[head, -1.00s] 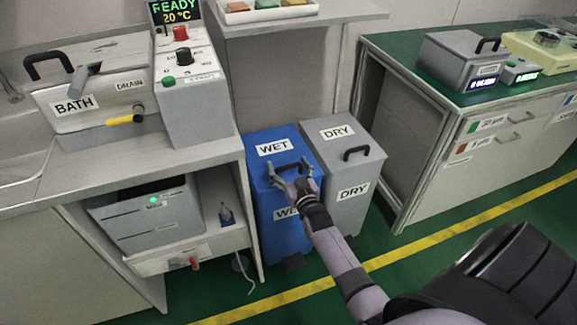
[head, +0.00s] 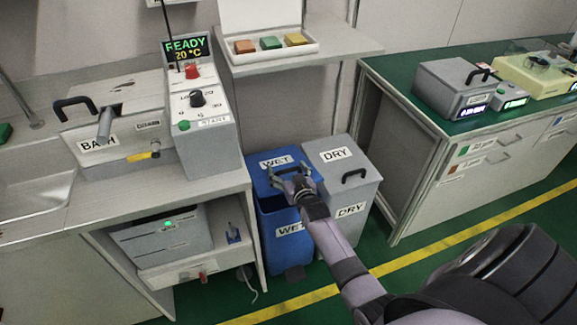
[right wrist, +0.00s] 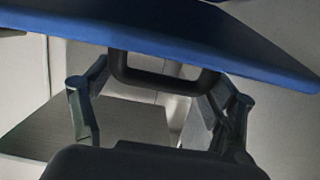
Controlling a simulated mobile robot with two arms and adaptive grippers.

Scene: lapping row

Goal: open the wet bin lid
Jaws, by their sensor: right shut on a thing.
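The blue wet bin (head: 287,250) stands on the floor beside the dry bin. Its blue lid (head: 258,181), labelled WET, is raised a little at the front, with a dark gap showing under its edge. My right gripper (head: 289,180) is at the lid's front, shut on the lid's dark handle. In the right wrist view the lid (right wrist: 215,48) slants across the top, and the handle (right wrist: 165,82) hangs between the fingers of my right gripper (right wrist: 160,95). The inside of the bin is mostly hidden. My left gripper is not in view.
The grey dry bin (head: 345,207), its lid closed, touches or nearly touches the wet bin on the right. A counter with the bath (head: 120,135) is close on the left. A shelf (head: 300,58) is behind, above the bins. A green-topped bench (head: 425,105) stands right.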

